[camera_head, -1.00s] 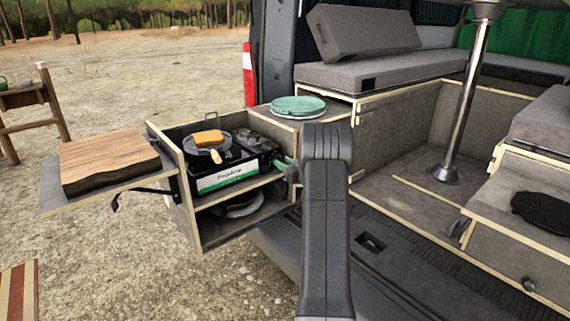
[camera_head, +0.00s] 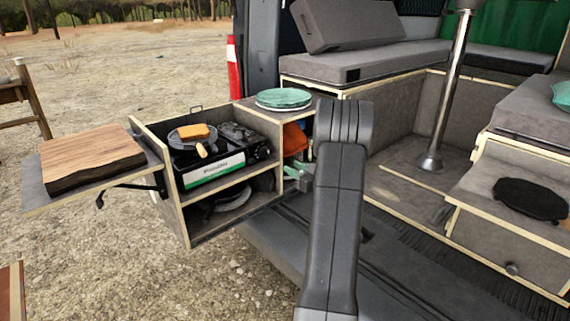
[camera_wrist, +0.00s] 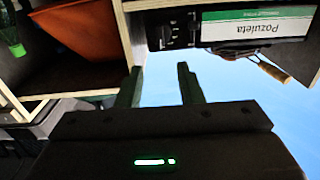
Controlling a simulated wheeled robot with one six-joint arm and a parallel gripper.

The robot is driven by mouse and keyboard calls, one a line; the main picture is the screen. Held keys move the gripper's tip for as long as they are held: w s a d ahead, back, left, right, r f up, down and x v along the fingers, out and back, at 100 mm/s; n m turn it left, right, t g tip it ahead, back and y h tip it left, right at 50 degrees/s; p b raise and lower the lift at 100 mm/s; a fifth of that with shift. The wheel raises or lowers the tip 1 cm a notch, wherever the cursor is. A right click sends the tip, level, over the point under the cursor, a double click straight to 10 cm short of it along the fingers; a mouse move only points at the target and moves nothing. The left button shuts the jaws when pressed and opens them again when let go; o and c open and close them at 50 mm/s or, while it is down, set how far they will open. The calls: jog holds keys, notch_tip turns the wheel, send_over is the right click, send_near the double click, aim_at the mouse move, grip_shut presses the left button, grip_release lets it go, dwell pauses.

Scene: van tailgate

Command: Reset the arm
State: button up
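My arm stands across the middle of the head view, and my gripper is mostly hidden behind it there. In the wrist view my gripper (camera_wrist: 160,88) has its two fingers apart with nothing between them, so it is open and empty. It is near the pull-out kitchen box (camera_head: 188,215), close to the compartment that holds an orange bowl (camera_wrist: 85,28). The bowl also shows partly beside my arm in the head view (camera_head: 294,139).
Green plates (camera_head: 284,98) lie on the counter. A wooden board (camera_head: 92,157) rests on the side shelf. A metal post (camera_head: 447,95) stands in the van. Open ground lies left.

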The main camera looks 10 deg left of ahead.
aim_at(268, 153)
jog(key=shift+s+d, duration=0.45)
jog(key=shift+d, duration=0.1)
jog(key=x, duration=1.3)
jog(key=shift+a, duration=0.15)
jog(key=shift+w+a+f, duration=0.1)
jog(key=shift+w+a, duration=0.2)
jog(key=shift+s+d+n+b, duration=0.1)
jog(key=shift+n+b, duration=0.4)
jog(key=shift+n, duration=0.1)
jog(key=shift+r, duration=0.2)
